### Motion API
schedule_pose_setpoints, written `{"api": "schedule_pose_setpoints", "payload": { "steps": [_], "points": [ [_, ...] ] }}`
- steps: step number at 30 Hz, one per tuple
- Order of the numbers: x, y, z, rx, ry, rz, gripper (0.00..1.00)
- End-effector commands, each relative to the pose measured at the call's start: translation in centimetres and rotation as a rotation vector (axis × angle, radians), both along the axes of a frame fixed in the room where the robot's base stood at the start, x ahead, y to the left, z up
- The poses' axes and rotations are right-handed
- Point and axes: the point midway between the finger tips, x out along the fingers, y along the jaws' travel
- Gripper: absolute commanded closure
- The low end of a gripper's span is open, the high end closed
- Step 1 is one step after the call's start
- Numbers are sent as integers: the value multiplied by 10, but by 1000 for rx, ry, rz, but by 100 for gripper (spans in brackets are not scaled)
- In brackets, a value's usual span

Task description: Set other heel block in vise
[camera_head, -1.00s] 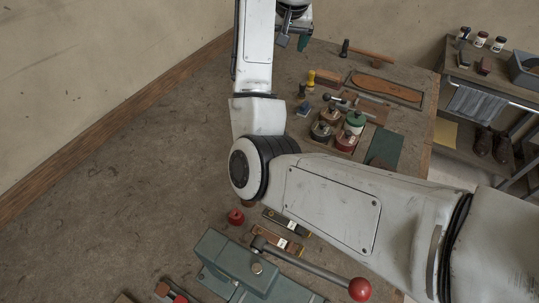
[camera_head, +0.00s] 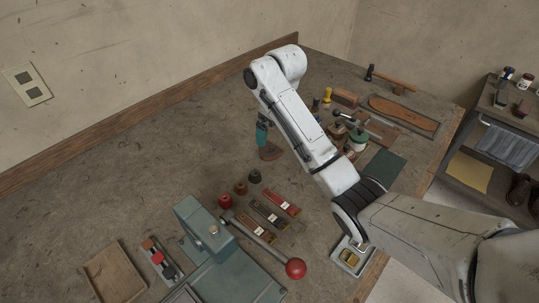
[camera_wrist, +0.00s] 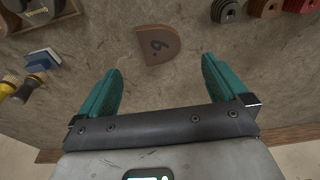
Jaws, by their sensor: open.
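A brown heel block (camera_wrist: 157,45) with a numeral on its face lies on the bench, ahead of my fingertips in the wrist view. In the head view the heel block (camera_head: 270,153) is just below my gripper (camera_head: 262,132). My gripper's two teal fingers (camera_wrist: 162,68) are spread apart with nothing between them. The grey-green vise (camera_head: 198,226) stands at the front of the bench, with a long lever ending in a red ball (camera_head: 295,268). Its jaw gap is not clear in this view.
A wooden tray (camera_head: 114,272) is at front left. Jars and tools crowd the back right, beside my arm. The left bench is clear.

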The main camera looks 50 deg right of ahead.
Motion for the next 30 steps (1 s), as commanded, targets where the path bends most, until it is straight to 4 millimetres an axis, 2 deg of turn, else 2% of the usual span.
{"api": "schedule_pose_setpoints", "payload": {
  "steps": [1,11,21,30],
  "points": [
    [1,1,-13,1,2,0,0],
    [6,1,-38,-1,0,-1,0],
    [14,2,-80,-1,0,-1,0],
    [16,2,-85,-2,-2,-1,0]
  ]
}}
